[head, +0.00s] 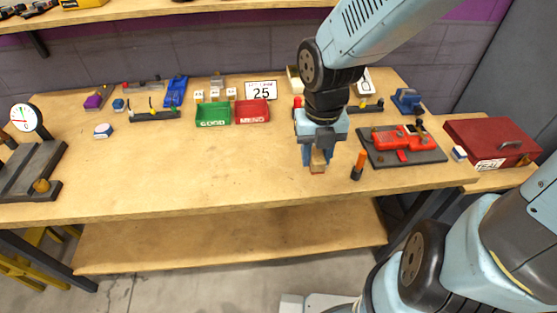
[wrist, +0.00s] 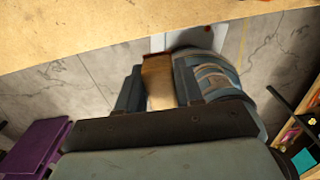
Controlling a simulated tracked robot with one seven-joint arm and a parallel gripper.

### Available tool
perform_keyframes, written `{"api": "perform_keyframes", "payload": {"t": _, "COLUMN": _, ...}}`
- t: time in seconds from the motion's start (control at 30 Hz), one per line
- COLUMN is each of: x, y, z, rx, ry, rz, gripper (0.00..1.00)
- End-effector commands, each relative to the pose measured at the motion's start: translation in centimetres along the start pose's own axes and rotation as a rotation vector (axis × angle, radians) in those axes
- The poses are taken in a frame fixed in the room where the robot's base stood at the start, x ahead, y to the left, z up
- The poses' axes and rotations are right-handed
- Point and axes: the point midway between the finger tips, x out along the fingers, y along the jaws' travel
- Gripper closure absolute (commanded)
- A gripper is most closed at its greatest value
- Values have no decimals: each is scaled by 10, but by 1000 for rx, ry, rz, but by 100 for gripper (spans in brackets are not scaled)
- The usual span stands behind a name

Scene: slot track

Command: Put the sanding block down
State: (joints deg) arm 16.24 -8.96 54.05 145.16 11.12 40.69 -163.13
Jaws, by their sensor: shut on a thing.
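My gripper (head: 317,160) points down over the front right part of the workbench (head: 240,165). It is shut on the sanding block (head: 318,157), a small tan block with a reddish-brown lower edge. In the wrist view the sanding block (wrist: 158,82) sits between the two fingers and sticks out past them. Whether its underside touches the bench top is not clear.
An orange-handled tool (head: 358,166) stands close right of my gripper. A dark plate with a red fixture (head: 400,143) lies further right. Green (head: 213,115) and red (head: 252,111) bins stand behind left. The bench's front left and middle are clear.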

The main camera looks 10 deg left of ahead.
Motion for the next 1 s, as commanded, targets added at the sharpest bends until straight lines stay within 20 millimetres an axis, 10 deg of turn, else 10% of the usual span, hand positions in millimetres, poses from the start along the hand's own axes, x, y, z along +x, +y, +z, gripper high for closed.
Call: {"api": "perform_keyframes", "payload": {"t": 1.0, "x": 23, "y": 26, "z": 46, "rx": 5, "ry": 3, "rz": 4, "gripper": 97}}
